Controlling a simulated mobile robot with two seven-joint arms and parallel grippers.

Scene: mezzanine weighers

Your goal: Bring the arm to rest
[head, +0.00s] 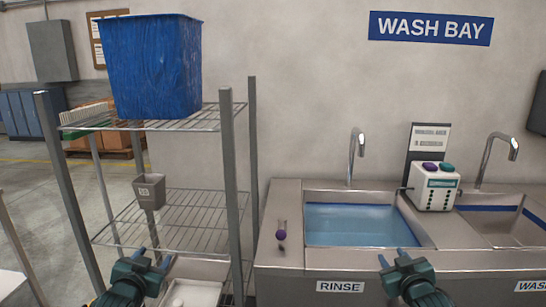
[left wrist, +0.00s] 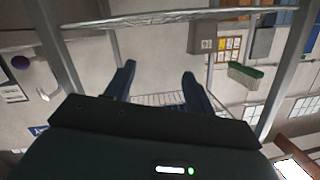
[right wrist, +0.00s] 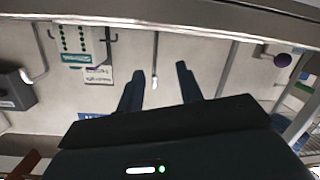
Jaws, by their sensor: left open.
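My left gripper (head: 153,256) is low in the head view, in front of the wire shelf rack (head: 240,190). Its two fingers stand apart with nothing between them, as the left wrist view (left wrist: 158,69) also shows. My right gripper (head: 393,257) is in front of the sink counter, at the right part of the rinse basin's front edge. Its fingers are also apart and empty in the right wrist view (right wrist: 159,70). Neither gripper visibly holds anything. Whether either touches the rack or counter cannot be told.
A blue bin (head: 150,65) stands on the rack's top shelf. A small grey box (head: 149,191) is at the rack. The rinse basin (head: 363,225) holds blue water. A purple knob (head: 280,235) and a white dispenser (head: 434,187) are on the counter. A pale tray (head: 190,294) sits low.

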